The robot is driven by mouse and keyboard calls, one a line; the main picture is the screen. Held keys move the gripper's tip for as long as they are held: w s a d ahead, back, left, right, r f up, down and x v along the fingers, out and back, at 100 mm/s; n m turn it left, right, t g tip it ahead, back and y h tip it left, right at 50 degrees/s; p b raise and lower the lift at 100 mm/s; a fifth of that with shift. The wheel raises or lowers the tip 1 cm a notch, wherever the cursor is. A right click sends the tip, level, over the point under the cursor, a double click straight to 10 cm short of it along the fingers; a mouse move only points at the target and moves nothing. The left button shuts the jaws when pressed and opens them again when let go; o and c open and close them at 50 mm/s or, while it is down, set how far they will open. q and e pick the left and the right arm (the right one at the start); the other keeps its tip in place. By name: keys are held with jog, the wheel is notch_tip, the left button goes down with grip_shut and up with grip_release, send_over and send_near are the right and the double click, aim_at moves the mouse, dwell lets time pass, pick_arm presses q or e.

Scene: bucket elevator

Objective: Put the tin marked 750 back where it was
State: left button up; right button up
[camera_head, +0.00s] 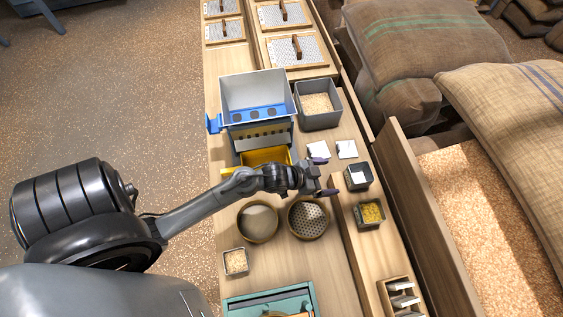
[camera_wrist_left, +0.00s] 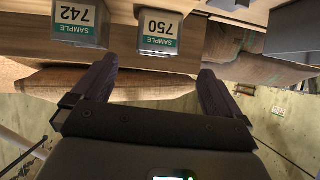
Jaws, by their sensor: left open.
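The tin marked 750 (camera_wrist_left: 160,33) shows upside down in the left wrist view, its green and white label facing me. In the head view it appears to be the small dark tin (camera_head: 351,184) with something white at its top, standing on the right-hand ledge. My left gripper (camera_head: 323,177) is open and empty, its fingers pointing right toward this tin with a gap between. In the left wrist view the tin lies beyond and between the spread fingertips (camera_wrist_left: 157,65). My right gripper is not in view.
A tin marked 742 (camera_wrist_left: 76,22) stands beside it. A grey bin of grain (camera_head: 318,120) stands farther back. Two white squares (camera_head: 346,149) lie near the gripper. Two round sieves (camera_head: 258,238) lie below the arm. A wooden board (camera_head: 420,215) edges the bench's right side.

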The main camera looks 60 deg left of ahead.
pick_arm(q)
jog(key=s+r+n+g+y, duration=0.1)
jog(key=s+g, duration=0.3)
jog(key=s, duration=0.6)
jog(key=s+r+n+g+y, duration=0.1)
jog(key=s+r+g+y, duration=0.1)
jog(key=s, duration=0.7)
notch_tip(320, 180, up, 2)
jog(key=shift+s+r+g+y, duration=0.1)
jog(key=shift+s+g+y, duration=0.3)
jog(key=shift+g, duration=0.5)
jog(key=shift+w, duration=0.1)
